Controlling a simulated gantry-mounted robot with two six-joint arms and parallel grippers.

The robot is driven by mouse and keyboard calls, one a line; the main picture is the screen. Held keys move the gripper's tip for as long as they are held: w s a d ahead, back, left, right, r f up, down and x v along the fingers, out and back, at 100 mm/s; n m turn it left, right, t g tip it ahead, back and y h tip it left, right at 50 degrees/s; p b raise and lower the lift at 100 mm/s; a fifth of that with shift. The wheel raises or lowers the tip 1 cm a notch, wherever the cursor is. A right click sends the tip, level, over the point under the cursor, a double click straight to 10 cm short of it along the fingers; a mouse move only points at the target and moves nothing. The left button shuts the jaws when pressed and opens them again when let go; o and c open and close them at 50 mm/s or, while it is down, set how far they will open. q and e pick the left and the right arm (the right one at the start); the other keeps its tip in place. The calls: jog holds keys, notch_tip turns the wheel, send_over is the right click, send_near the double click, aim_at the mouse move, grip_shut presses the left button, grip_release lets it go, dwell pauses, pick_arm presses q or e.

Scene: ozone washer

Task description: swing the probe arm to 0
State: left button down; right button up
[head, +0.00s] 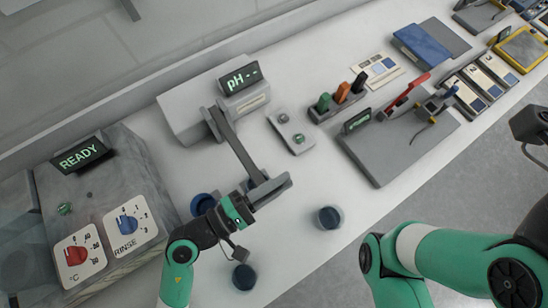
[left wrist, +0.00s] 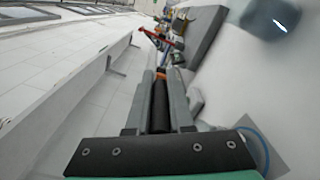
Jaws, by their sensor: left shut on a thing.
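The pH meter (head: 215,100) is a pale grey box whose display reads "pH --". Its probe arm (head: 236,142) is a dark grey bar that slants from the meter's front down toward the cups. My left gripper (head: 270,190) is at the bar's outer end and is shut on it. In the left wrist view my left gripper (left wrist: 160,95) has a dark round piece between its fingers. The probe tip is hidden behind the gripper, and I cannot make out a 0 mark.
Dark blue cups stand near the probe arm: one left of my gripper (head: 203,204), one to the right (head: 329,217), one in front (head: 244,277). A washer (head: 105,200) reading "READY" stands left.

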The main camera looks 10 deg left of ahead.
pick_arm(q)
jog(key=shift+f+b, duration=0.4)
jog(key=shift+f, duration=0.5)
jog(key=shift+a+f, duration=0.1)
jog(key=shift+f, duration=0.05)
jog(key=c, duration=0.8)
grip_release()
